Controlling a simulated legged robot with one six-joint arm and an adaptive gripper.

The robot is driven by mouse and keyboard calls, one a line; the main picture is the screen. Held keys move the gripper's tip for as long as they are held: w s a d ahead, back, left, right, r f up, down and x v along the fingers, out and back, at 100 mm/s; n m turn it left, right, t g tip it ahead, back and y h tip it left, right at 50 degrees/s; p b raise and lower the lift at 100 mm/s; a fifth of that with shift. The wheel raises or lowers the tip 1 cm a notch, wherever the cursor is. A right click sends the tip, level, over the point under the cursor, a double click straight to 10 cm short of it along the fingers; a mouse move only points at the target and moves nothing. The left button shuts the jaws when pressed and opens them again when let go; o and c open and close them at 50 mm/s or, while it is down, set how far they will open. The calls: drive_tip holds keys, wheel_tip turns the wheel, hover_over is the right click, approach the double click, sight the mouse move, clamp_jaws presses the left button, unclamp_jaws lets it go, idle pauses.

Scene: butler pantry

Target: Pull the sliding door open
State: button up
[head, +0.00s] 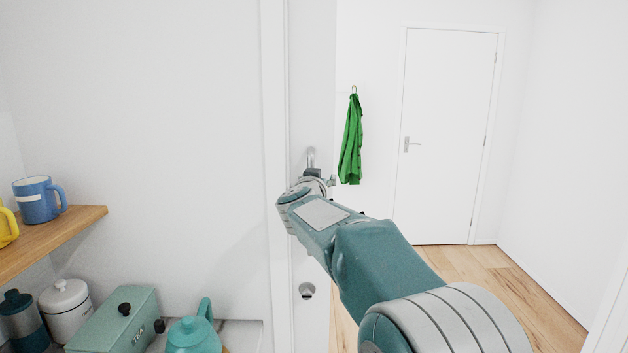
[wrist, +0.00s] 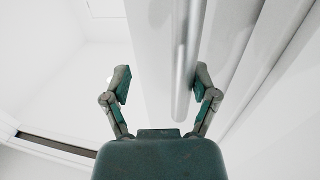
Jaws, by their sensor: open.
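The sliding door (head: 312,75) is a plain white panel, seen as a narrow upright strip beside the white frame; an opening shows to its right. Its metal bar handle (head: 311,155) shows just above my gripper (head: 316,180), which hides much of the bar. In the wrist view my gripper (wrist: 162,82) is open, its two fingers spread wide. The grey handle bar (wrist: 183,75) runs between the fingers, closer to the right finger, with its rounded end above the palm. I cannot tell whether the bar touches that finger.
A wooden shelf (head: 60,235) with a blue mug (head: 38,200) is at left. Below it stand a green tin (head: 115,320), a white jar (head: 66,308) and a teal kettle (head: 195,332). Beyond the opening are a green cloth (head: 351,140), a closed white door (head: 445,140) and clear wooden floor.

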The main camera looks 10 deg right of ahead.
drive_tip(key=shift+d, duration=0.7)
drive_tip(key=shift+s+a, duration=0.2)
drive_tip(key=shift+a, duration=0.4)
drive_tip(key=v, duration=1.1)
drive_tip(key=shift+s, duration=0.25)
drive_tip(key=shift+f, duration=0.1)
